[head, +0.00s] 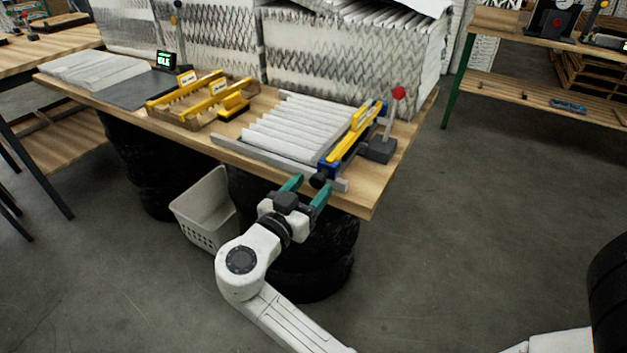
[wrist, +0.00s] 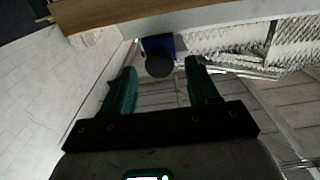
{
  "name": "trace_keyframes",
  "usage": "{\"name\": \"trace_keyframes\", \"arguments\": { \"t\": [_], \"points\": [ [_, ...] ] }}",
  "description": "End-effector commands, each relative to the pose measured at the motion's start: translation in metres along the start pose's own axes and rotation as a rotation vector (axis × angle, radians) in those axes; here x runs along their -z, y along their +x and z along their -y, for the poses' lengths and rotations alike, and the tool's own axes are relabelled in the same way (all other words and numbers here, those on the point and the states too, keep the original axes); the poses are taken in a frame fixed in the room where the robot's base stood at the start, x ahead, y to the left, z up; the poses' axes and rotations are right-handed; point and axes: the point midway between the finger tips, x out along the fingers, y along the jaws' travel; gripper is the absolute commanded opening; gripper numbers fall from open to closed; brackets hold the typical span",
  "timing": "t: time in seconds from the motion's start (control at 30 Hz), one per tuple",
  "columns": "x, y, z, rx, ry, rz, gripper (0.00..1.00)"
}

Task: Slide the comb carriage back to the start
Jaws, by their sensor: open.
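The comb carriage (head: 350,135) is a blue and yellow bar across the rails at the right end of the pleated white filter (head: 290,123). Its black knob (head: 319,181) is at the front end, near the table's front edge. My gripper (head: 307,188) is open and empty at this edge, with its teal fingers pointing toward the knob. In the wrist view the knob (wrist: 159,65) and a bit of blue carriage show between the fingertips. I cannot tell whether the knob is inside the fingers or just beyond them.
A lever with a red ball (head: 398,93) stands right of the carriage. Yellow-handled frames (head: 203,97), a dark mat (head: 137,90) and a small green-lit display (head: 166,60) are to the left. A white basket (head: 207,208) sits under the table (head: 375,190).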

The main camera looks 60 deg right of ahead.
Motion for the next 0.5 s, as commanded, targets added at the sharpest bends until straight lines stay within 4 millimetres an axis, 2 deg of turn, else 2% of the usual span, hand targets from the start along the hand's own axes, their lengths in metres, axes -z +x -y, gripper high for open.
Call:
{"name": "trace_keyframes", "arguments": {
  "t": [0.2, 0.5],
  "points": [
    [0.000, 0.018, 0.000, -0.001, -0.001, 0.000, 0.59],
    [0.000, 0.019, 0.000, 0.001, -0.001, 0.000, 0.59]
  ]
}}
